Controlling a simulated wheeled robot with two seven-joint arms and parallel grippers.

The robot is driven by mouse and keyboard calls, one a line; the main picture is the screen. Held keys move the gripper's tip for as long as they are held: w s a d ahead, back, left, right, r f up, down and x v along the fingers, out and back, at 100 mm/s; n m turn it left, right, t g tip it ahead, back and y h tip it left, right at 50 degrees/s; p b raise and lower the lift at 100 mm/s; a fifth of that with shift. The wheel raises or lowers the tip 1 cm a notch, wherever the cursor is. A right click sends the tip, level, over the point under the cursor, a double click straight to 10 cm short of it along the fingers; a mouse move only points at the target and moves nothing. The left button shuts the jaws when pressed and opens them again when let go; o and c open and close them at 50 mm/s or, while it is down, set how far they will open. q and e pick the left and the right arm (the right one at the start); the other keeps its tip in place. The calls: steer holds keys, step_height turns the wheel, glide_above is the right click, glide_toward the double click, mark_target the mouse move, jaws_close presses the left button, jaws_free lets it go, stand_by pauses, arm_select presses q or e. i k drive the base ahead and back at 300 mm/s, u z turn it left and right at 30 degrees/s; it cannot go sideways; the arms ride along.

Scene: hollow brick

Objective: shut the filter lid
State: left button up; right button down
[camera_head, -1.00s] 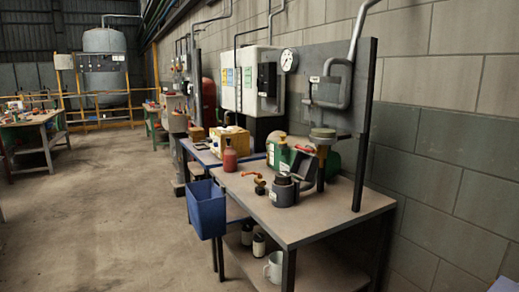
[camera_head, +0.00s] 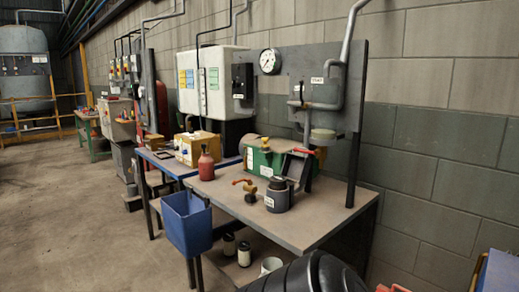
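The filter is a small dark grey pot (camera_head: 278,196) with a white label, upright on the near workbench top. Its dark lid (camera_head: 298,168) appears raised and tilted up behind the pot, towards the right, so the filter looks open; its hinge is too small to make out. A red lever (camera_head: 305,152) shows just above the lid. Neither of my grippers is in view.
A brass valve with an orange handle (camera_head: 250,188), a red bottle (camera_head: 206,164) and a green box (camera_head: 262,160) stand near the filter. A blue bin (camera_head: 187,222) hangs at the bench's left edge. A black rounded shape (camera_head: 310,275) fills the bottom edge. Floor at left is clear.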

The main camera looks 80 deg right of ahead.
mark_target(296, 168)
steer(key=i, duration=0.45)
steer(key=z, duration=1.25)
